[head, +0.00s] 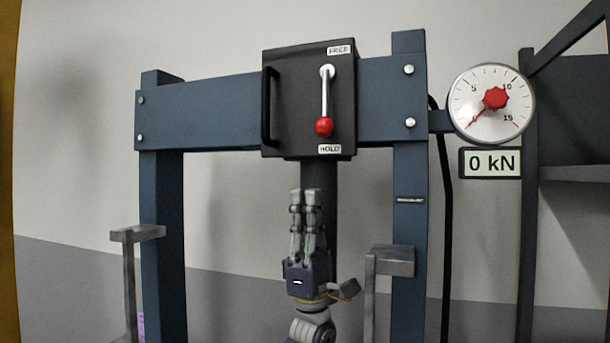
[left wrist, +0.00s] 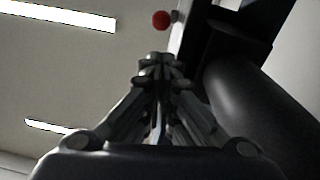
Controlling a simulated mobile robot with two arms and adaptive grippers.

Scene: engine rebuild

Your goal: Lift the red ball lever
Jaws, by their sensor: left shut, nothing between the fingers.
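The red ball lever (head: 325,126) hangs on the front of a black box on the press frame. Its rod runs down from a pivot by the FREE label, and the red ball is at the lower end, just above the HOLD label. The red ball also shows in the left wrist view (left wrist: 161,19), beyond the fingertips. My left gripper (head: 312,192) points upward below the box, with its fingers shut and empty. It is apart from the ball, below it and slightly to its left. My right gripper is not in view.
The black box (head: 290,60) has a vertical handle (head: 270,106) on its left. A dark ram (head: 321,172) comes down below the box, behind my gripper. Blue posts (head: 409,200) stand either side. A gauge (head: 491,104) and a 0 kN display (head: 491,163) are at right.

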